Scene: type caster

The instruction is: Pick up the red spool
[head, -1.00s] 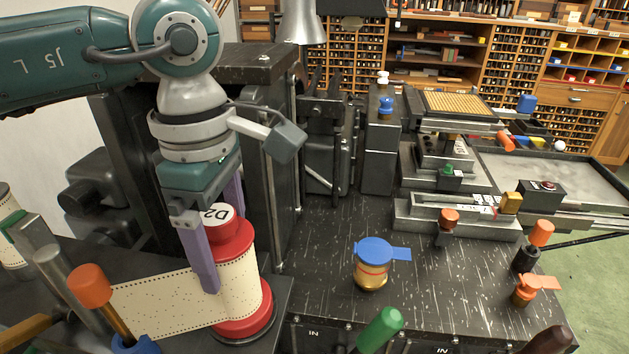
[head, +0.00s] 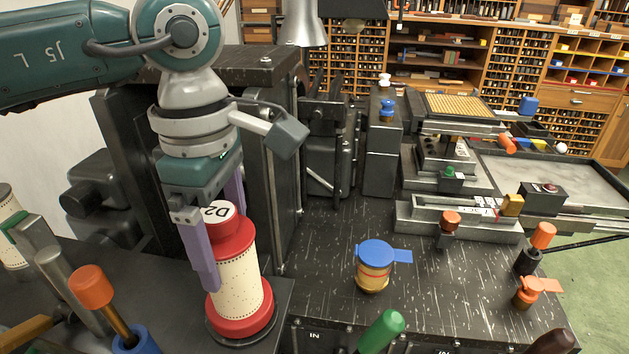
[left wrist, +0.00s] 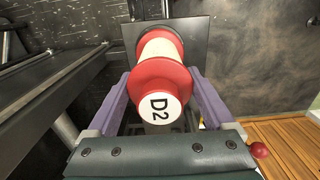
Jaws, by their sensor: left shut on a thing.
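The red spool (head: 238,284) has red ends, a cream dotted paper wrap and a white cap marked D2. It stands upright at the left front, on or just above a dark platform. My left gripper (head: 222,275) comes down over it with its purple fingers on either side, shut on the spool. In the left wrist view the spool (left wrist: 162,75) lies between the two purple fingers, its D2 cap towards the camera. My right gripper is not in view.
A brass pot with a blue lid (head: 375,264) stands on the speckled black bench to the right. Orange (head: 91,287) and green (head: 382,330) handles rise at the front. A dark machine column (head: 265,160) stands close behind the spool.

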